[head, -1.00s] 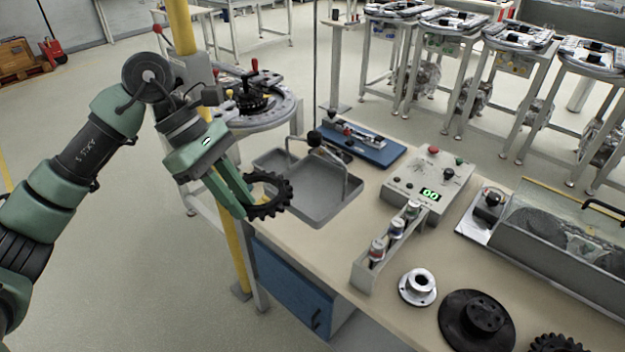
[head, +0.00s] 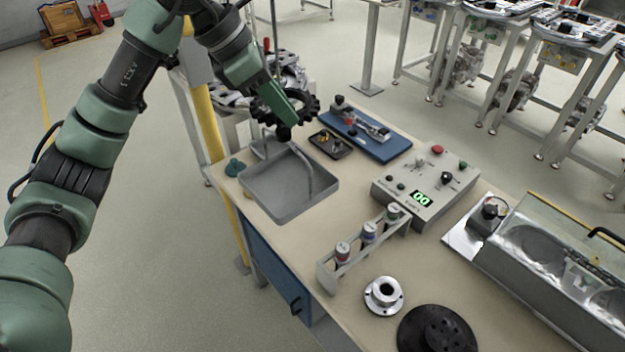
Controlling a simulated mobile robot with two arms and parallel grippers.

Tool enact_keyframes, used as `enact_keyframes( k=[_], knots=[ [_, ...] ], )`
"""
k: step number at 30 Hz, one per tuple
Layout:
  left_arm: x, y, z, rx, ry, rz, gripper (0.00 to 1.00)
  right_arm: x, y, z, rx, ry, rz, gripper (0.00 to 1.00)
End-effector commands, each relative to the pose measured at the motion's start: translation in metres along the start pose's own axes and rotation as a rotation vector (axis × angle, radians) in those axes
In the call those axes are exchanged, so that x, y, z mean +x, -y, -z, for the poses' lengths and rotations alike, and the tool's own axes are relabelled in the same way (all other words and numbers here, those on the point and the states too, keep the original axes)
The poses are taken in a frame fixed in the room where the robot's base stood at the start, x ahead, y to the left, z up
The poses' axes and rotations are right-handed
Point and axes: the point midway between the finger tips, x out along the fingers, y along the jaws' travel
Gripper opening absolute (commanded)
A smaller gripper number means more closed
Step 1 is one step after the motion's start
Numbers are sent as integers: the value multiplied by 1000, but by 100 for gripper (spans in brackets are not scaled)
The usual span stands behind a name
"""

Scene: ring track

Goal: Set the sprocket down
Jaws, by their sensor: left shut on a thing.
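The sprocket (head: 268,116) is a black toothed ring in the head view, above the back end of the grey tray (head: 262,196). My left gripper (head: 290,112) is shut on it, with its green fingers over the ring's right part. The sprocket appears held in the air, though its exact height above the tray's far edge is hard to tell. My right gripper is out of view.
A blue plate with a clamp (head: 385,150) and a small dark tray (head: 330,145) lie close behind. A control box (head: 425,190), a rack of small canisters (head: 345,262), a silver flange (head: 384,295) and a black disc (head: 437,332) stand to the right and front.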

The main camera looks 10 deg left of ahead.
Motion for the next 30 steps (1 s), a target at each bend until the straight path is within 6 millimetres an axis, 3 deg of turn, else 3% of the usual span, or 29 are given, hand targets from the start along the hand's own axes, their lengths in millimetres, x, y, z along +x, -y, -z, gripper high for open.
enact_keyframes(
  k=[5,12,21,30],
  knots=[
    [25,1,16,-2,-3,3,0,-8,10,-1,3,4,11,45],
    [77,1,45,-2,-1,4,0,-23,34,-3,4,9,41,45],
    [128,0,74,0,2,1,0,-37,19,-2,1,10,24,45],
    [149,0,86,-1,1,2,0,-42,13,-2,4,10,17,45]
  ],
)
